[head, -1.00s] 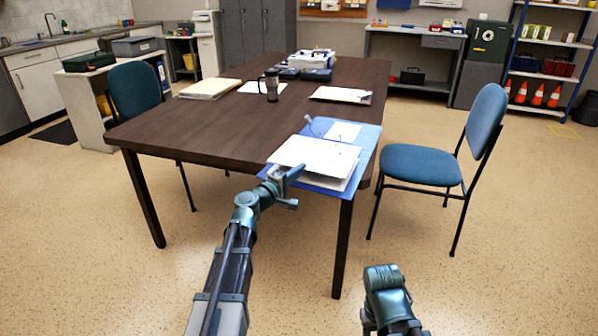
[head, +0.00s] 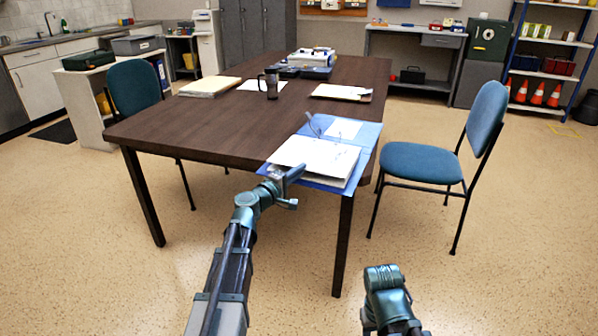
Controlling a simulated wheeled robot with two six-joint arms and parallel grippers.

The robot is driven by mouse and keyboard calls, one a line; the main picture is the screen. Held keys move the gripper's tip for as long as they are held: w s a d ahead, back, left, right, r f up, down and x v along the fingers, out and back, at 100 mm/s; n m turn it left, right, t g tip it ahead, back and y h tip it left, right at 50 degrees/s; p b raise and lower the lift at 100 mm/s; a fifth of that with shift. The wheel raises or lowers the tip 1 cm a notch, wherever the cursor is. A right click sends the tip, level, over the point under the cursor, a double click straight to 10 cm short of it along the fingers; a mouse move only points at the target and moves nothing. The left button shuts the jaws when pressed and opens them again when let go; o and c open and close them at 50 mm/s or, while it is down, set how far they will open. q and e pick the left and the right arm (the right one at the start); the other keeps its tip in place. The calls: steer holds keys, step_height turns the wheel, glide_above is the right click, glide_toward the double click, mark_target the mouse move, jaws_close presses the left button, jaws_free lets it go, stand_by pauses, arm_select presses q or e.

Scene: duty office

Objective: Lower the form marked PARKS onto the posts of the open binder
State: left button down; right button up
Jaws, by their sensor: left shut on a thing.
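The open blue binder (head: 364,134) lies at the near right corner of the dark table, with a stack of white paper in it. Its metal posts (head: 315,126) show as thin curved shapes by the top edge of the paper. A white form (head: 308,153) lies over the near half of the binder, at or just above the stack; I cannot tell whether it touches. Any marking on it is too small to read. My left gripper (head: 291,177) is shut on the form's near left edge. My right arm shows at the bottom, but its gripper fingers are not visible.
The dark table (head: 200,130) also holds a folder stack (head: 210,87), a mug (head: 271,84), a clipboard (head: 341,92) and a white device (head: 312,58) further back. A blue chair (head: 424,163) stands to the right. The table's near left part is clear.

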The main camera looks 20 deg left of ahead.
arm_select(q)
steer(key=shift+f+b, duration=0.3)
steer(key=shift+f, duration=0.05)
stand_by(0.3)
steer(key=c, duration=0.9)
jaws_free()
steer(key=shift+c, duration=0.2)
